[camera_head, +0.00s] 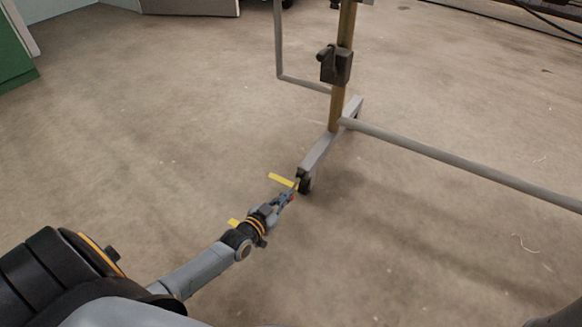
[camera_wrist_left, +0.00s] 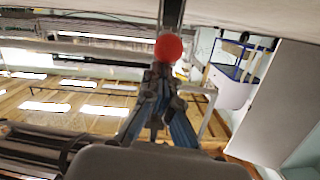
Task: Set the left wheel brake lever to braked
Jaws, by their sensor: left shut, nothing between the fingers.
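The left wheel (camera_head: 306,185) is a small dark caster under the near end of the grey foot bar (camera_head: 322,152) of the stand. A red round knob (camera_wrist_left: 168,48) shows in the left wrist view, just beyond my fingertips; it looks like the end of the brake lever. In the head view only a small red spot (camera_head: 292,197) shows there. My left gripper (camera_head: 288,196) is shut and empty, low at the wheel; its fingers also show in the left wrist view (camera_wrist_left: 161,75). I cannot tell whether they touch the knob. The lever's setting is unclear. My right gripper is out of view.
A brown upright post (camera_head: 337,105) with a dark clamp (camera_head: 336,65) rises from the foot bar. A long grey rail (camera_head: 460,167) runs right from it. A yellow strip (camera_head: 281,180) shows beside the wheel. The concrete floor (camera_head: 150,140) to the left is clear.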

